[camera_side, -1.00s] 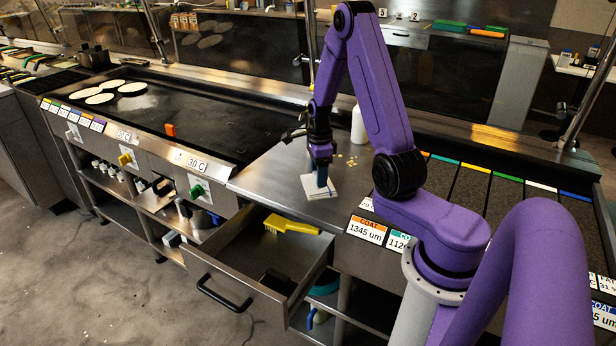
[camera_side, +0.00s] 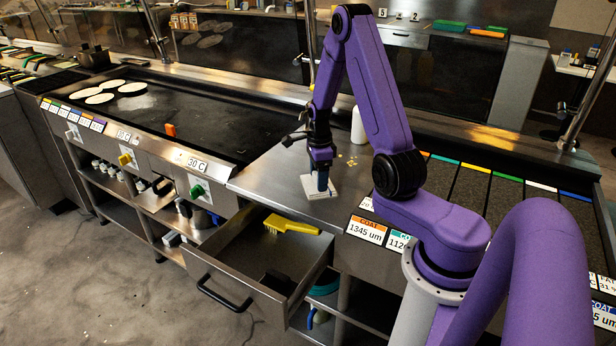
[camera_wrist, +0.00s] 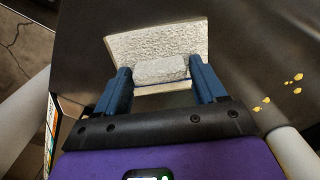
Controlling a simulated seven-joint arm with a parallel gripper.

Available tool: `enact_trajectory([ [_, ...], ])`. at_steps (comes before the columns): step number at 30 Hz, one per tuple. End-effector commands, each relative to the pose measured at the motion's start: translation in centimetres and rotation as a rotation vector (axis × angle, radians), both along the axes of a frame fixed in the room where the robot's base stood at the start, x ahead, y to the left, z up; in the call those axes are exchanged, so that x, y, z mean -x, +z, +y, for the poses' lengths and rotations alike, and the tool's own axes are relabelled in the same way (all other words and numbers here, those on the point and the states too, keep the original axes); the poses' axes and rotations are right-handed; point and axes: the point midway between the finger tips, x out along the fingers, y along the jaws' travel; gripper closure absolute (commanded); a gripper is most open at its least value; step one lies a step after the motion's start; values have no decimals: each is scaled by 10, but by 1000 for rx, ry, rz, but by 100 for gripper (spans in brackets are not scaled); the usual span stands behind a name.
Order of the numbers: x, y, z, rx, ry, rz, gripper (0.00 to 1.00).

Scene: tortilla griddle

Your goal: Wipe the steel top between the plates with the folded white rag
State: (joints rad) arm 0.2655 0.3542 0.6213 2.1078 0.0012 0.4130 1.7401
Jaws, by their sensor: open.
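The folded white rag (camera_side: 320,188) lies flat on the steel top (camera_side: 265,178) between the dark plates. In the wrist view the rag (camera_wrist: 155,42) shows a raised pad (camera_wrist: 160,70) between my blue fingers. My gripper (camera_side: 322,185) is down at the rag. In the wrist view my gripper (camera_wrist: 160,82) is open, with one finger on each side of the pad and small gaps visible. Several yellow crumbs (camera_side: 350,160) lie on the steel beyond the rag; they also show at right in the wrist view (camera_wrist: 280,92). My fingers hide part of the rag in the side view.
A white bottle (camera_side: 358,125) stands behind my gripper. The black griddle plate (camera_side: 220,125) lies left, with several tortillas (camera_side: 132,89) and an orange object (camera_side: 170,130). An open drawer (camera_side: 262,265) with a yellow brush (camera_side: 290,224) juts out in front. Dark plates with coloured tabs (camera_side: 470,195) lie right.

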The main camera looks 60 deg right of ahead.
Motion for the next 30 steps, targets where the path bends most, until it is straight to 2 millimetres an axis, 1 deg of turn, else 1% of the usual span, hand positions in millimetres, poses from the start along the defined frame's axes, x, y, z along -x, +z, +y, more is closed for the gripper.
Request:
enact_trajectory([
  [1,0,-1,0,0,0,0,30],
  [2,0,-1,0,1,0,-1,40],
  [3,0,-1,0,1,0,-1,53],
  [6,0,-1,0,1,0,-1,83],
  [13,0,3,0,1,0,-1,84],
  [27,-1,42,-1,1,0,-3,84],
  [30,0,47,0,2,0,-2,84],
])
